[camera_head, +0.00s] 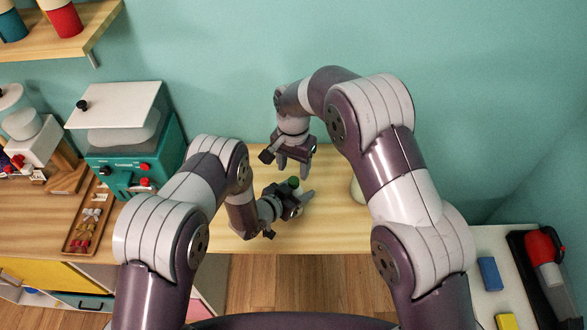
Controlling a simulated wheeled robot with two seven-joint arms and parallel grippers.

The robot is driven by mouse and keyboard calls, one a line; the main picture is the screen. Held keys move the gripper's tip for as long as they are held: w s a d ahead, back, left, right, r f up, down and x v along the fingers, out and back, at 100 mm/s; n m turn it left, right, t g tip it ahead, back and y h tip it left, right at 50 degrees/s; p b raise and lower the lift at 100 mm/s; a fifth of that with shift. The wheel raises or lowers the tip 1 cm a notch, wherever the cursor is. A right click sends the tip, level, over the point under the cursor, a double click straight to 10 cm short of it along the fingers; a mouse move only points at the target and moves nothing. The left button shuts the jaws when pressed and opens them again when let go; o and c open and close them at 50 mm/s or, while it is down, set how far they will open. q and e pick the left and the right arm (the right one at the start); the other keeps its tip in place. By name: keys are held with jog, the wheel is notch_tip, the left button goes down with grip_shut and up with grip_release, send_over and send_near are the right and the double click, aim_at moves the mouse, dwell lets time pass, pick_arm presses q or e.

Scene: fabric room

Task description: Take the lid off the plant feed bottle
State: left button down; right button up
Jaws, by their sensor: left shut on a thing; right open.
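The plant feed bottle shows mainly as its round green lid (293,182) near the middle of the wooden table (335,232). My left gripper (302,198) is shut on the bottle, just below the lid. The bottle's body is mostly hidden by that gripper. My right gripper (293,168) is open and points down, above and just behind the green lid. It appears apart from the lid, with nothing between its fingers.
A teal machine with a white top (128,150) stands left of my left arm. A wooden tray (88,215) with small items lies beside it. A pale object (357,191) is partly hidden by my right arm. The table front is clear.

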pick_arm(q)
jog(key=shift+c, duration=1.2)
grip_release()
jog(key=shift+w, duration=0.1)
pick_arm(e)
jog(key=shift+w, duration=0.1)
